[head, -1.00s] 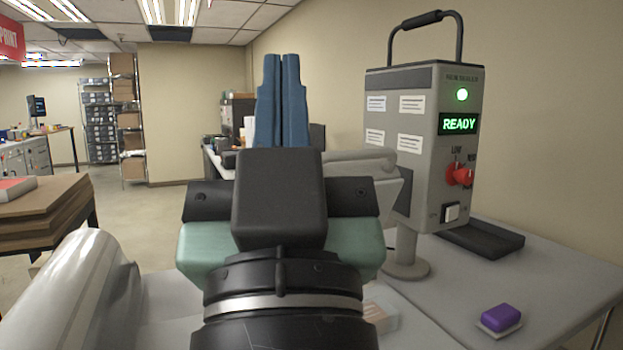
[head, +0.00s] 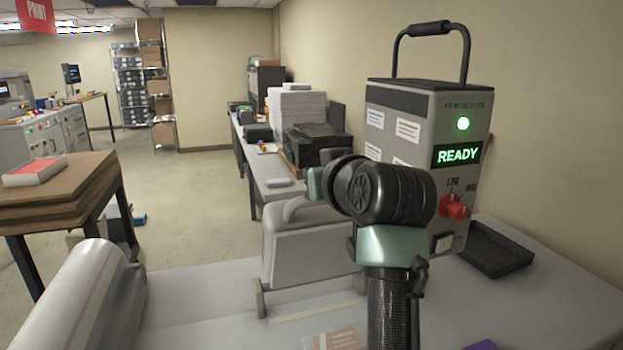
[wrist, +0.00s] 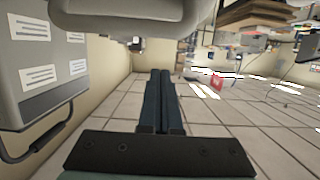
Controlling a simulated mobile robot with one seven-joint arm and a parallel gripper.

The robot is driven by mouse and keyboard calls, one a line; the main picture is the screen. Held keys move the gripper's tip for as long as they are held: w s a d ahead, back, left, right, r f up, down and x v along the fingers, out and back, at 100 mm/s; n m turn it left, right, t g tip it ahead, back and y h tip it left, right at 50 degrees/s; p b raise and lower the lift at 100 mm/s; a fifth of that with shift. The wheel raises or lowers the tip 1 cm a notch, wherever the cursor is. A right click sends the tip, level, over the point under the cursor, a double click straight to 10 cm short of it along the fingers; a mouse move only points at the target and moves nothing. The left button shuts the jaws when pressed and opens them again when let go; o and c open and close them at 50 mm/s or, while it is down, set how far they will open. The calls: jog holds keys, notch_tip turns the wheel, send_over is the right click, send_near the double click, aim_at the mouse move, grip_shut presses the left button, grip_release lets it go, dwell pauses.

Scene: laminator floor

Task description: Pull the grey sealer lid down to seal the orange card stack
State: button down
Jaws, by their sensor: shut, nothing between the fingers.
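The grey sealer lid (head: 308,250) stands raised at the middle of the head view, left of the sealer box (head: 462,112), with a rounded bar along its top. In the wrist view the lid (wrist: 135,15) fills the upper left. The orange card stack (head: 338,340) shows at the bottom edge of the head view, partly cut off, in front of the lid. My gripper's blue fingers (wrist: 163,102) are shut together and empty in the wrist view, apart from the lid in the picture. In the head view my own arm hides the fingers.
The sealer box shows a green lamp, a READY screen and red knobs. A black tray (head: 487,250) lies right of it. A purple thing (head: 482,345) is at the bottom edge. A large pale roll (head: 80,300) lies at the left. A wall bounds the right.

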jog(key=p+x, duration=0.2)
jog(key=x, duration=0.3)
jog(key=shift+w+r, duration=0.15)
jog(key=shift+w, duration=0.1)
jog(key=shift+w+p, duration=0.25)
jog(key=shift+p, duration=0.15)
jog(key=shift+s+d+f+p, duration=0.2)
jog(key=shift+s+f+p, duration=0.25)
jog(key=shift+s+f, duration=0.25)
jog(key=shift+s+d+f+p, duration=0.25)
jog(key=shift+s+f+p, duration=0.2)
jog(key=shift+s+f, duration=0.25)
jog(key=shift+s, duration=0.15)
jog(key=shift+s+f, duration=0.1)
jog(key=shift+f, duration=0.1)
